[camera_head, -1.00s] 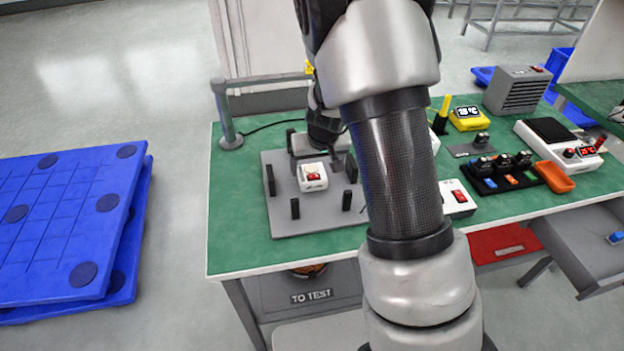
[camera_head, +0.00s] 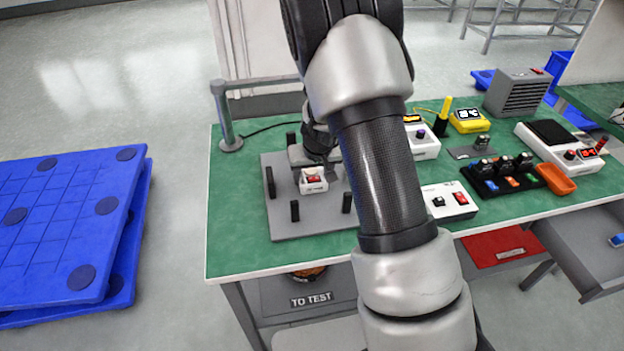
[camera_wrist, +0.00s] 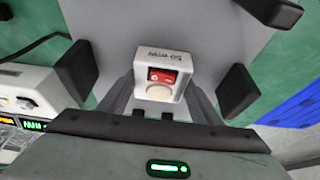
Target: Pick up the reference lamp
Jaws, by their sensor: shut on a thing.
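A small white unit (camera_head: 314,186) with a red face, taken to be the reference lamp, is at the middle of a grey plate (camera_head: 285,222) on the green bench. In the wrist view the white unit (camera_wrist: 167,57) shows a red panel, a round cream disc and dark lettering that I cannot read. My gripper (camera_wrist: 160,95) is shut on this unit, one finger along each side. In the head view my gripper (camera_head: 315,164) is behind and above it, partly hidden by my arm. I cannot tell whether the unit touches the plate.
Short black posts (camera_head: 294,211) stand around the unit on the plate. A grey post with an arm (camera_head: 228,130) stands at the bench's back left. White switch boxes (camera_head: 449,201), a black tray (camera_head: 500,180) and an orange bin (camera_head: 555,177) lie right. Blue pallets (camera_head: 65,225) lie left.

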